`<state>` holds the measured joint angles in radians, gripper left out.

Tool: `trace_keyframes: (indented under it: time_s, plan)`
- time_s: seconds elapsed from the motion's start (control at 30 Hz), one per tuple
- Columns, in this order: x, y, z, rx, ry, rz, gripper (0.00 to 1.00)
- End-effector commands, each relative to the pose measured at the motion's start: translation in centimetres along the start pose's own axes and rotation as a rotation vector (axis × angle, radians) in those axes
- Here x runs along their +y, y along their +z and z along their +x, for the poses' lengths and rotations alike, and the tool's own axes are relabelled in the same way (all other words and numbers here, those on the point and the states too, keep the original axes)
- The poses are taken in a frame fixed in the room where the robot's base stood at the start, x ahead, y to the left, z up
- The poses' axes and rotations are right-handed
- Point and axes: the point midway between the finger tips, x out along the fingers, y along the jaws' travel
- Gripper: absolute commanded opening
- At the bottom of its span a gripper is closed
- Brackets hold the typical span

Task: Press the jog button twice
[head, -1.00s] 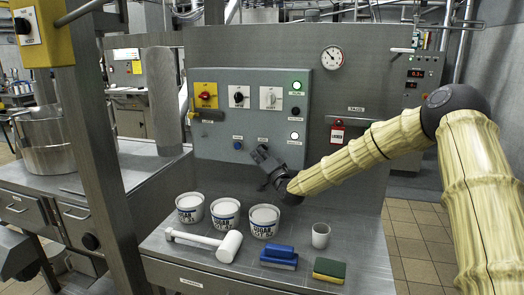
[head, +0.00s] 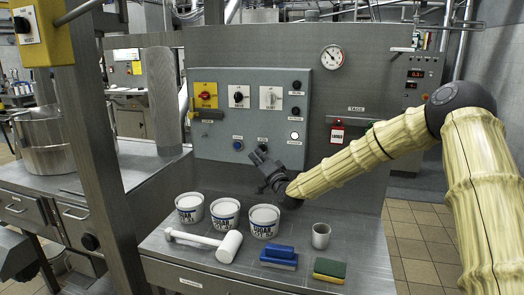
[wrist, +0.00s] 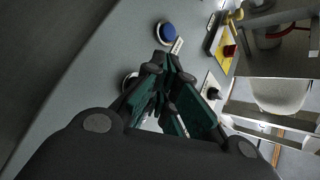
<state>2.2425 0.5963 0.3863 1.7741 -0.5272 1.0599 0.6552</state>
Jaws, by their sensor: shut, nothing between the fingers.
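The grey control panel (head: 215,110) faces me in the head view. A blue button (head: 237,145) sits low on it; a second button (head: 262,141) lies just above my fingertips, partly covered. Their labels are too small to read, so I cannot tell which is the jog button. My gripper (head: 259,153) is shut and empty in front of the panel's lower edge. In the wrist view, my fingertips (wrist: 166,66) point at the panel, below a blue button (wrist: 168,32). Another round button (wrist: 130,80) is partly hidden behind a finger. I cannot tell whether the fingertips touch the panel.
Three white sugar tubs (head: 224,214), a white mallet (head: 229,246), a blue brush (head: 279,257), a sponge (head: 329,270) and a grey cup (head: 320,236) stand on the steel bench below. A yellow-plated switch (head: 205,95) is at the panel's upper left.

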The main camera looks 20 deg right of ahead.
Motion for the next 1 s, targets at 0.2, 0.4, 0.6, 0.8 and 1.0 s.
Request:
trace_keyframes:
  time_s: [0.2,0.4,0.6,0.8,1.0]
  plan:
    - [-0.9,0.9,-1.2,0.0,-0.001,0.002,0.0]
    - [-1.6,1.7,-2.2,-0.001,-0.001,0.001,0.0]
    - [-2.2,2.2,-3.0,0.0,0.0,0.001,0.0]
    - [-2.3,2.3,-3.1,0.0,0.0,0.0,0.0]
    - [-2.3,2.2,-3.1,0.0,0.0,0.0,0.0]
